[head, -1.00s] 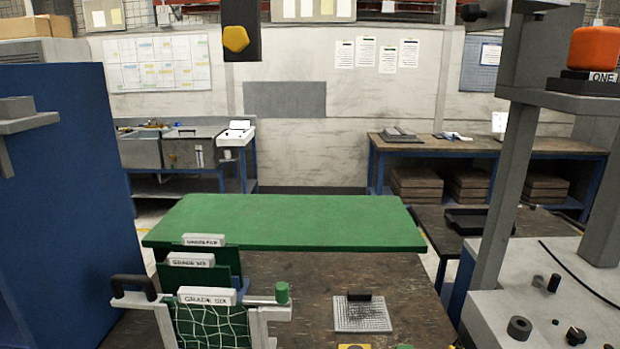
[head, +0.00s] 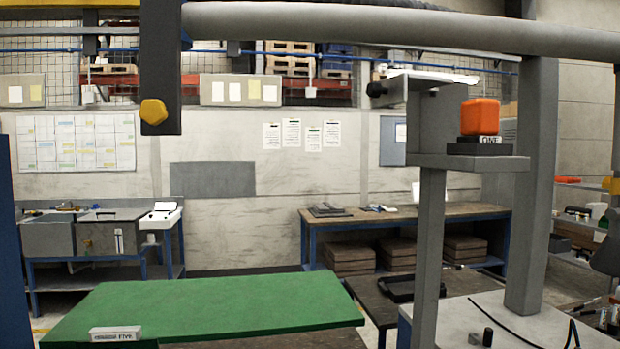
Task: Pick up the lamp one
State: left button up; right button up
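The lamp one is an orange, rounded block (head: 480,116) on a dark base, with a small white label (head: 489,139) at its foot. The label's lettering is small and blurred now. The lamp stands upright on a grey bracket shelf (head: 470,162) fixed to grey posts at the right of the head view. Nothing is touching the lamp. Neither of my grippers can be made out in the head view.
A thick grey bar (head: 380,25) crosses above the lamp, and a grey post (head: 532,200) stands right of it. A dark hanging post with a yellow knob (head: 154,112) is at left. A green board (head: 210,308) with a white tag (head: 116,334) lies below.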

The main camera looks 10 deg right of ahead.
aim_at(479, 118)
jog(key=z, duration=1.25)
